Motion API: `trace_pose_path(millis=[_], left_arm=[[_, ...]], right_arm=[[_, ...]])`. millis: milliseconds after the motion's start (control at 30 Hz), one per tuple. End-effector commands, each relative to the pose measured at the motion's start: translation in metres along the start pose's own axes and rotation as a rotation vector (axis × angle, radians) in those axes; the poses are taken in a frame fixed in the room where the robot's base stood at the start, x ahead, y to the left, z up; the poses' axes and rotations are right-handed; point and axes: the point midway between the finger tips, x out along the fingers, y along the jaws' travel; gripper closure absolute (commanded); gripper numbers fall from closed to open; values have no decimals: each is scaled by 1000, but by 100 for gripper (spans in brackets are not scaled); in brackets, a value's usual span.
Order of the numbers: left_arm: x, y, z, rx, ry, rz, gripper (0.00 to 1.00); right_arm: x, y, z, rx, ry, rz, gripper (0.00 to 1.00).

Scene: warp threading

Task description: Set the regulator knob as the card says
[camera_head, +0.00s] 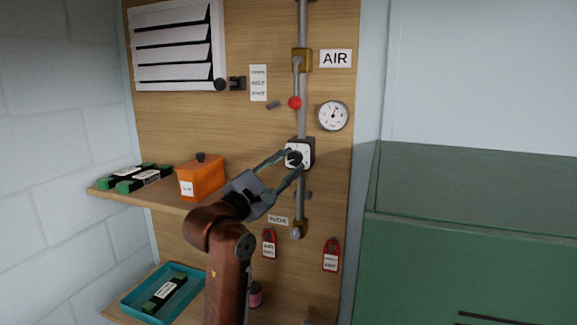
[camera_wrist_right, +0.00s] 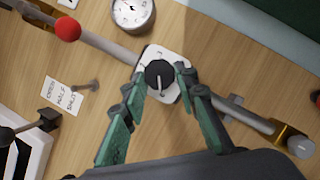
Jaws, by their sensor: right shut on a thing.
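The regulator knob (camera_wrist_right: 159,74) is a round black knob with a pale pointer line, set on a white dial plate (camera_wrist_right: 180,93) on the vertical grey air pipe. In the head view the dial plate (camera_head: 306,152) sits below the gauge, with the knob partly behind my fingers. My right gripper (camera_head: 293,160) reaches it from the lower left; in the wrist view its green fingers (camera_wrist_right: 160,82) are on either side of the knob, shut on it. My left gripper is not in view.
A round gauge (camera_head: 333,115) and a red ball-ended lever (camera_head: 295,103) are above the knob. An orange box (camera_head: 203,178) stands on the left shelf. Red tags (camera_head: 331,254) hang below. A green cabinet (camera_head: 470,240) stands at the right.

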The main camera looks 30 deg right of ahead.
Motion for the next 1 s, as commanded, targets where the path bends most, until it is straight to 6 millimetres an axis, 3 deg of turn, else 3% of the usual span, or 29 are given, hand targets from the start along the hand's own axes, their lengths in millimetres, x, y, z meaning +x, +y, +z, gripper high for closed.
trace_pose_path(millis=[300,333,567,867,1000], left_arm=[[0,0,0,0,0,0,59],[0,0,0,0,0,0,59],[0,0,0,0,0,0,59],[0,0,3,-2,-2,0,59],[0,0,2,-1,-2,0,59]], right_arm=[[0,0,0,3,1,0,97],[0,0,0,3,1,0,71],[0,0,0,2,0,0,55],[-2,0,0,1,0,0,55],[-15,0,-1,2,2,1,55]])
